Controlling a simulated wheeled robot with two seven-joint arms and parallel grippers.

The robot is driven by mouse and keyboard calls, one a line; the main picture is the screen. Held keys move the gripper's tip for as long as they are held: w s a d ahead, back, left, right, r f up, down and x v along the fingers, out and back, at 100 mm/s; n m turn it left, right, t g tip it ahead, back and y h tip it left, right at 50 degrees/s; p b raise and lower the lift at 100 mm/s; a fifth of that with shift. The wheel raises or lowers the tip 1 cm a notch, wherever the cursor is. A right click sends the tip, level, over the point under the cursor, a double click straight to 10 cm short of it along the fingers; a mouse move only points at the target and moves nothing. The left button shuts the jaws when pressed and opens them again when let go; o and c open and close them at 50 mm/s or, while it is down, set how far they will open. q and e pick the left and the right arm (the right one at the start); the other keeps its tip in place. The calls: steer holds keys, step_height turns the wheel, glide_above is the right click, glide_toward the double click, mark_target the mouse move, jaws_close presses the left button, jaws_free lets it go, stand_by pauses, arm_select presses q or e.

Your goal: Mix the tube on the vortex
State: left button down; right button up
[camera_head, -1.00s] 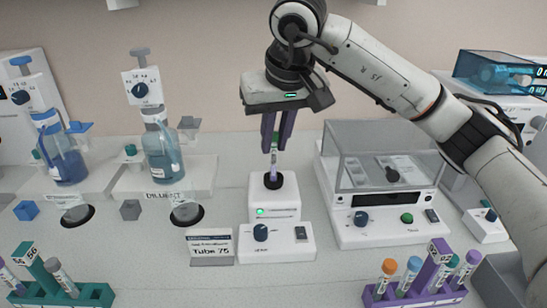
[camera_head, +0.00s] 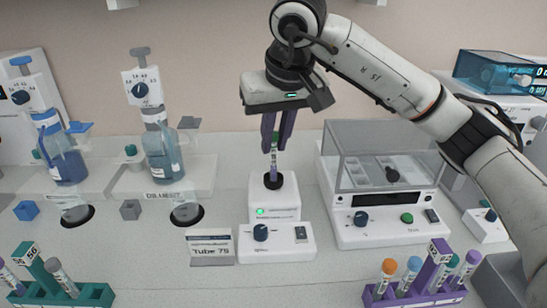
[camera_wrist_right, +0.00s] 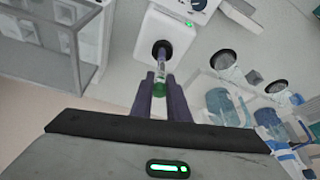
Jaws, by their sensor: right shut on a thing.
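My right gripper (camera_head: 275,143) points down with its purple fingers shut on a slim tube (camera_head: 273,163) with a green cap. The tube is upright, and its lower end meets the black cup of the white vortex mixer (camera_head: 268,205). In the right wrist view the fingers (camera_wrist_right: 159,94) hold the green-capped end of the tube (camera_wrist_right: 161,68), and its far end is at the black cup (camera_wrist_right: 162,50). A green light shows on the mixer, above a dark knob. My left gripper is not in view.
A clear-lidded instrument (camera_head: 385,226) stands right of the mixer. Blue liquid bottles with dispensers (camera_head: 163,158) stand at left. A teal rack (camera_head: 97,294) and a purple rack (camera_head: 455,297) hold tubes at the front.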

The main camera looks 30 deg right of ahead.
stand_by(0.3)
step_height(320, 180, up, 5)
steer(key=p, duration=0.4)
steer(key=shift+f, duration=0.2)
steer(key=shift+r+p, duration=0.35)
steer(key=shift+r, duration=0.9)
steer(key=shift+f, duration=0.15)
